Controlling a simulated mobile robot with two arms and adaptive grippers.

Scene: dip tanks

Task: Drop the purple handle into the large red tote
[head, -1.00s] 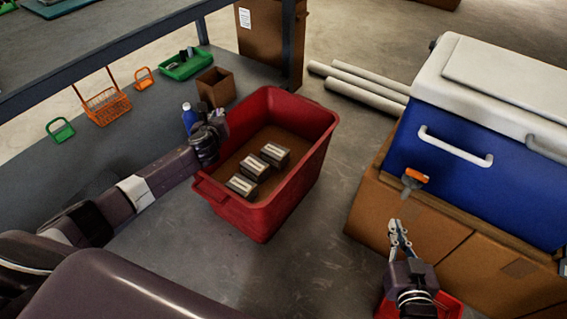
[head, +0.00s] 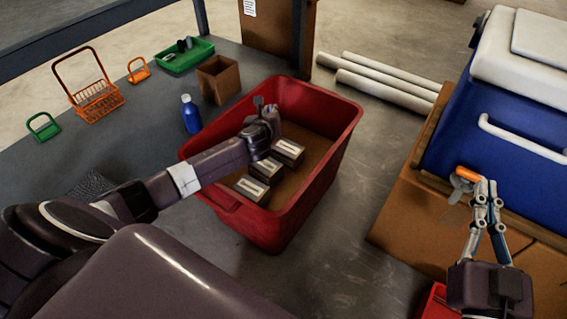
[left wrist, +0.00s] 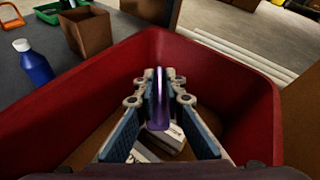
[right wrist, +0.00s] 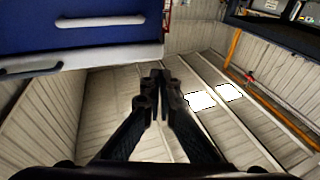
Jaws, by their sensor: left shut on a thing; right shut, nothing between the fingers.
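The purple handle (left wrist: 160,100) is held between the fingers of my left gripper (left wrist: 159,80), upright in the left wrist view. In the head view my left gripper (head: 268,118) is above the inside of the large red tote (head: 250,222), within its rim. In the head view I cannot clearly make out the handle. The tote's red walls (left wrist: 222,72) surround the gripper in the left wrist view. My right gripper (head: 486,190) is shut and empty beside the blue cooler; it also shows in the right wrist view (right wrist: 157,78).
Several grey-brown blocks (head: 252,188) lie in the tote. A blue bottle (head: 191,116), brown box (head: 219,82), green tray (head: 184,56) and orange basket (head: 95,98) stand to the left. The blue cooler (head: 475,130), an orange-handled tool (head: 466,173) and white pipes (head: 385,88) are right.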

